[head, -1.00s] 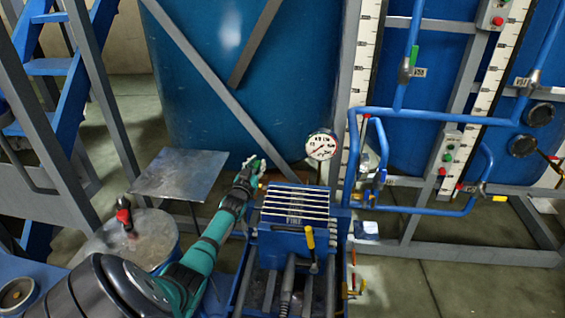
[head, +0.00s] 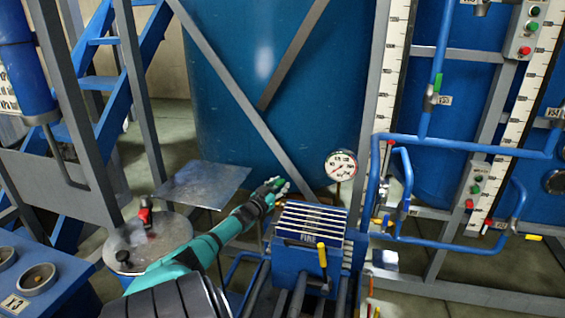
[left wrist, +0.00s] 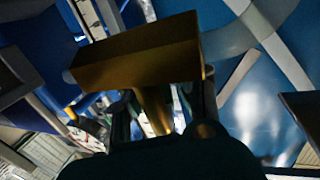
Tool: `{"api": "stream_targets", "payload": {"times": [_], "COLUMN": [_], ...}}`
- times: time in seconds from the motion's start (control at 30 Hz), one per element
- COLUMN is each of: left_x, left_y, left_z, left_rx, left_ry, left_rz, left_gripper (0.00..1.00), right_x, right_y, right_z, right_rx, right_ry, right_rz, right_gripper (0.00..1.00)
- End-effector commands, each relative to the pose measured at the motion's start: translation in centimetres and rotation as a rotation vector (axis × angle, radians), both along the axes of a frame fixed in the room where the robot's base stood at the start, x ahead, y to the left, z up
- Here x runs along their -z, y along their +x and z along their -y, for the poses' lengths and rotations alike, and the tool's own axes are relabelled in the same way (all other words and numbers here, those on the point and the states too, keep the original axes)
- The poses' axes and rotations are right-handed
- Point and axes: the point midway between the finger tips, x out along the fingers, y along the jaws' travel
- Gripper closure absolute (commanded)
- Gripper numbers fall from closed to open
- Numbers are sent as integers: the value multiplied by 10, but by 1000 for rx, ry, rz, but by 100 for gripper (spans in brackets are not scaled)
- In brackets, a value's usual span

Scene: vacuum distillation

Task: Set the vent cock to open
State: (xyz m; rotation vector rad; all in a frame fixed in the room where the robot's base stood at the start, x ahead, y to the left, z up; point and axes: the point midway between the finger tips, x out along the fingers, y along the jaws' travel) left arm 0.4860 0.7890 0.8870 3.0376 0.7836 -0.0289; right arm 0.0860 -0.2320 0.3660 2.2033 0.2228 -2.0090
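My left gripper (head: 277,184) is at the end of my green arm, just left of the blue finned box and in front of the big blue tank. In the left wrist view a brass-yellow bar (left wrist: 140,55) lies across the picture close to the camera, with a stem running down between the dark fingers (left wrist: 165,115). Whether the fingers grip the stem is not clear. I cannot tell for sure whether this bar is the vent cock's handle. My right gripper is not in view.
The blue finned box (head: 310,222) has a yellow-tipped lever (head: 322,256) on its front. A round gauge (head: 341,165) and blue pipes (head: 450,143) stand to its right. A metal plate (head: 203,184) and a drum with a red-handled fitting (head: 146,210) are left.

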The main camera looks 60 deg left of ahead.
Motion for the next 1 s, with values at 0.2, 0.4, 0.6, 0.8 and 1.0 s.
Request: {"api": "stream_targets", "payload": {"times": [0.2, 0.4, 0.6, 0.8, 1.0], "left_x": [-7, -12, -41, -80, -102], "left_y": [2, 2, 1, 1, 0], "left_z": [-1, -2, -2, -1, -2], "left_rx": [1, 1, 4, 3, 1], "left_ry": [6, 9, 12, 10, 7], "left_rz": [11, 14, 13, 10, 10], "left_gripper": [60, 60, 60, 60, 60], "right_x": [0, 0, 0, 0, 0], "right_y": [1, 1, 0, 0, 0], "right_z": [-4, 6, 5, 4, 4], "right_rx": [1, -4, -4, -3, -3], "right_ry": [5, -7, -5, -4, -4], "right_rz": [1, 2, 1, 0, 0], "right_gripper": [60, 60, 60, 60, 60]}}
